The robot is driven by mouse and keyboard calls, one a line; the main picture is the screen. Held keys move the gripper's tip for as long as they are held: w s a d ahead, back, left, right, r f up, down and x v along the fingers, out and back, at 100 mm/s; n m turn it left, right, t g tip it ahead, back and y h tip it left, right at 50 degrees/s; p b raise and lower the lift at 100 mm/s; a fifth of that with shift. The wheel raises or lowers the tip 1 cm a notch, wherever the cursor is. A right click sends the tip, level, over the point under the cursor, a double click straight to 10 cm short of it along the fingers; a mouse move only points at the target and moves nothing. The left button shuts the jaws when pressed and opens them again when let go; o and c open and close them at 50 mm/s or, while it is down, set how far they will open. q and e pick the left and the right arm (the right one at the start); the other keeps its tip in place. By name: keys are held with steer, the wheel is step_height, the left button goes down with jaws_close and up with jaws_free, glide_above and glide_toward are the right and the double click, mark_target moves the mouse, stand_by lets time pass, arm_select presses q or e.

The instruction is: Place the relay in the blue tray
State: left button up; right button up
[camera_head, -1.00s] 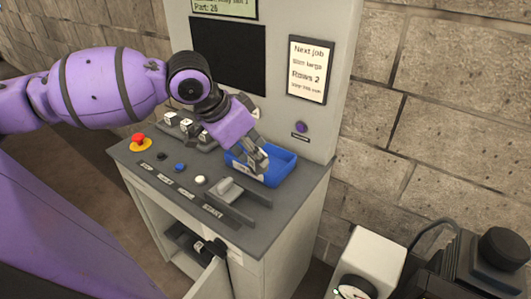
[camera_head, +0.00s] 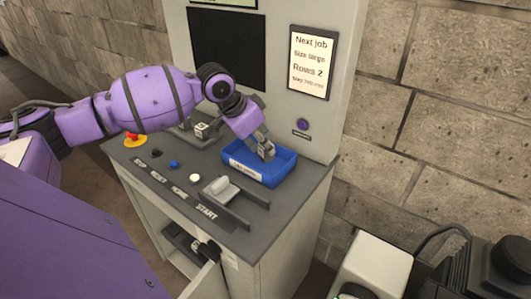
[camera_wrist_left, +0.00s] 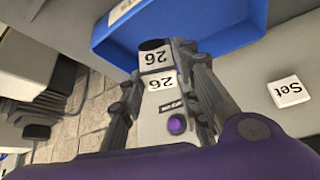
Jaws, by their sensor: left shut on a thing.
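My left gripper (camera_head: 265,149) is at the blue tray (camera_head: 273,180), over its back part in the head view. It is shut on the relay (camera_wrist_left: 155,57), a small dark block with white labels reading "26", which sits between the fingertips in the left wrist view. The blue tray's wall (camera_wrist_left: 108,40) fills the top of the left wrist view. My right gripper is not in view.
The tray stands on a grey console (camera_head: 285,200) with a START label, coloured buttons and a red stop button (camera_head: 134,140). Another white-labelled block (camera_head: 201,131) stands left of the tray, partly behind my arm. A posted job sheet (camera_head: 310,62) hangs on the upright panel behind.

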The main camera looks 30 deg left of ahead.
mark_target(264, 153)
arm_select(q)
steer(key=shift+w+a+f, duration=0.1)
steer(key=shift+w+f, duration=0.25)
step_height(264, 153, down, 3)
steer(key=shift+w+f, duration=0.15)
steer(key=shift+a, duration=0.1)
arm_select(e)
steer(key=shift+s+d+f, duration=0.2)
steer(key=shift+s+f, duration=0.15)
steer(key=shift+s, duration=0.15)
arm_select(q)
steer(key=shift+f, duration=0.1)
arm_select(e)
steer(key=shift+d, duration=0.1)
arm_select(q)
steer(key=o, duration=1.2)
steer(key=shift+f, duration=0.1)
steer(key=shift+c, duration=0.2)
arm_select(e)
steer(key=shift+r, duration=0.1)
